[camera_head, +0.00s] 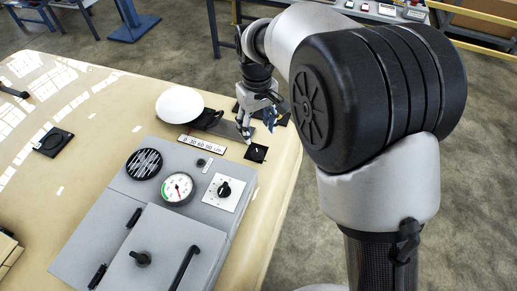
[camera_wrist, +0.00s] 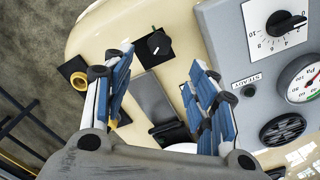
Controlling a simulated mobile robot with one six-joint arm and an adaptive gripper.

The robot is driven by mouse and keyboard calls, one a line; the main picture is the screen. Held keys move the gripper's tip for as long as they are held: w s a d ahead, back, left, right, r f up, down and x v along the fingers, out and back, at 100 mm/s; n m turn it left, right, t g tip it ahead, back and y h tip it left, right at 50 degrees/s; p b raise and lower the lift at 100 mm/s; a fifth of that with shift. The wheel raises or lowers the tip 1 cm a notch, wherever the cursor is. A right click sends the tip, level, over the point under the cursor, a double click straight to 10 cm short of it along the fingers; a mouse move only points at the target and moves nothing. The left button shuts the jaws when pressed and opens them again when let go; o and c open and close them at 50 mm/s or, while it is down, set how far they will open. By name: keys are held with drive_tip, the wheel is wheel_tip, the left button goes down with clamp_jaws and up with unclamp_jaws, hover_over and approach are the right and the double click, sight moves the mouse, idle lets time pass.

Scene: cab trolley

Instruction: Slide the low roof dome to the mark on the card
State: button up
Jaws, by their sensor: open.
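A low white dome (camera_head: 180,104) sits on the cream top, left of my gripper in the head view. In the wrist view only a pale sliver of it (camera_wrist: 180,148) shows at the bottom, mostly hidden by my gripper. A white card strip with printed numbers (camera_head: 202,146) lies just in front of the dome; I cannot make out which mark counts. My gripper (camera_head: 259,130) is open and empty, right of the dome and apart from it. In the wrist view my gripper (camera_wrist: 162,60) has its blue-padded fingers spread over a grey plate (camera_wrist: 153,97).
A grey console (camera_head: 165,220) with gauge, knobs and handles stands in front of the card. A small black knob plate (camera_head: 256,152) lies near my fingertips. A yellow ring on a black plate (camera_wrist: 77,80) is beside them. The top's left part is mostly clear.

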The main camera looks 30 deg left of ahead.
sight(258, 153)
wheel_tip(258, 153, down, 11)
drive_tip(key=shift+r+b, duration=0.1)
drive_tip(key=shift+b, duration=1.1)
drive_tip(key=shift+c, duration=0.5)
clamp_jaws()
